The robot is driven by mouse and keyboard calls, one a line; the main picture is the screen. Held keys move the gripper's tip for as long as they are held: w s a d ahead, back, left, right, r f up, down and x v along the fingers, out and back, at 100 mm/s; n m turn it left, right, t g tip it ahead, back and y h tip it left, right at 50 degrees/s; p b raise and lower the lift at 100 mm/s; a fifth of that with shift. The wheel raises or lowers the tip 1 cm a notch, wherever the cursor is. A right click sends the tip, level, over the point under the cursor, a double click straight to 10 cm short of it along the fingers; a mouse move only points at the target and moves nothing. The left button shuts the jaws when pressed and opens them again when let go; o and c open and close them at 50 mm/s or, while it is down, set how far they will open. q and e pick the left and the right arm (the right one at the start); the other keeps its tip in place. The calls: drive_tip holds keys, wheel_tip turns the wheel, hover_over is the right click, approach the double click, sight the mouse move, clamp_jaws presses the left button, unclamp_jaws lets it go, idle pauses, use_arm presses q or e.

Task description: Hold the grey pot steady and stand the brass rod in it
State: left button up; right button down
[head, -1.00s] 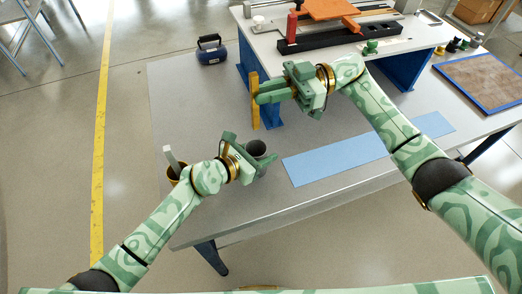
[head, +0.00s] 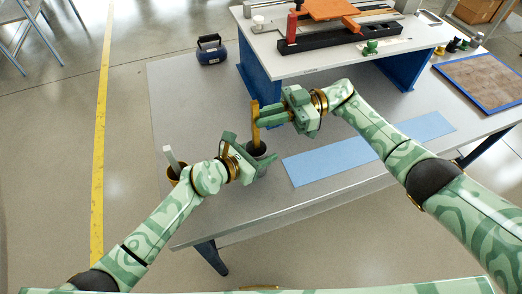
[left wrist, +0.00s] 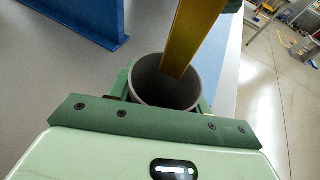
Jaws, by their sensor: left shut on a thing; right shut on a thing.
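The grey pot (head: 257,148) stands upright on the grey table, and it also shows in the left wrist view (left wrist: 150,85). My left gripper (head: 249,153) is shut on it, with a finger on either side. The brass rod (head: 255,128) is upright, slightly tilted, above the pot. My right gripper (head: 262,117) is shut on the rod's upper part. In the left wrist view the rod's lower end (left wrist: 178,62) lies over the pot's mouth. I cannot tell whether it is just above the rim or slightly inside. The pot's bottom is hidden.
A brass-coloured cup (head: 174,176) with a pale bar in it stands left of my left gripper. A blue mat (head: 370,150) lies to the right. A raised white shelf (head: 300,66) with blue supports stands behind. A dark blue weight (head: 211,52) sits at the back left.

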drive_tip(key=shift+f, duration=2.3)
drive_tip(key=c, duration=1.3)
unclamp_jaws()
wheel_tip(320, 180, up, 10)
